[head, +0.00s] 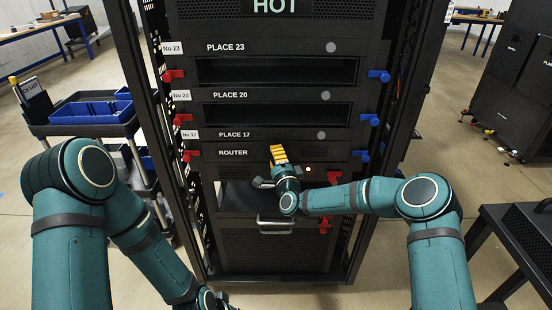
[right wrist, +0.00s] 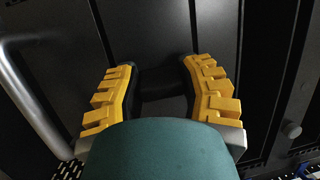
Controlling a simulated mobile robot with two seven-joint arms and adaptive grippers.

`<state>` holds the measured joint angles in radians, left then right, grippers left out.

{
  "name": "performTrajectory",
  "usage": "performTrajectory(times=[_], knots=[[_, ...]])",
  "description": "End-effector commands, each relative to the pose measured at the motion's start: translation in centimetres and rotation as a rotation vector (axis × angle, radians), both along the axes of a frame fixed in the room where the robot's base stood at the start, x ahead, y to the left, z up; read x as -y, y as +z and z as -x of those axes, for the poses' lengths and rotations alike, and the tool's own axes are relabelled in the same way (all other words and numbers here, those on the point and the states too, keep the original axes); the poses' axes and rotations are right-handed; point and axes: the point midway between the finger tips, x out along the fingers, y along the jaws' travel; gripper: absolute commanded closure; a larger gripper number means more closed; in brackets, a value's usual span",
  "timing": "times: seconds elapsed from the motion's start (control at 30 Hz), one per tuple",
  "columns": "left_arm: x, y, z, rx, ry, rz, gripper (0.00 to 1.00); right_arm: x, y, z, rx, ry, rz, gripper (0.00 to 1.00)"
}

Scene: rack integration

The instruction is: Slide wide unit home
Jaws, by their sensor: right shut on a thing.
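A wide black unit labelled ROUTER (head: 232,153) sits in the rack below the PLACE 17 strip (head: 235,134). Its front spans the rack opening between the red and blue levers. How far its front stands out I cannot tell. My right gripper (head: 278,154) is at the middle of this front. In the right wrist view its yellow fingers (right wrist: 160,88) are apart with a dark bar between them, which looks like a handle of the unit. The gripper hides that part of the front.
Red levers (head: 181,119) line the rack's left side and blue levers (head: 370,119) its right. Openings show under PLACE 23 and PLACE 20. A silver handle (head: 275,222) is below my right gripper. A cart with blue bins (head: 95,108) stands left, a dark table (head: 520,235) right.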

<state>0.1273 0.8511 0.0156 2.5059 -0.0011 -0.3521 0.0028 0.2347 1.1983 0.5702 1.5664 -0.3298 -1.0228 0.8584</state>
Motion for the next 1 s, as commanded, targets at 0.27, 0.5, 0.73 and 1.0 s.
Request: performTrajectory(times=[0.27, 0.5, 0.73, 1.0], knots=[[0.0, 0.0, 0.0, 0.0, 0.0, 0.0, 0.53, 0.0, 0.4, -0.4, 0.009, -0.001, -0.001, 0.3], [0.0, 0.0, 0.0, 0.0, 0.0, 0.0, 0.53, 0.0, 0.2, -0.3, 0.004, -0.001, 0.0, 0.27], [0.0, 0.0, 0.0, 0.0, 0.0, 0.0, 0.53, 0.2, -0.3, 0.5, -0.005, 0.001, 0.001, 0.27], [0.0, 0.0, 0.0, 0.0, 0.0, 0.0, 0.53, 1.5, -0.7, 4.7, -0.001, 0.001, 0.001, 0.27]])
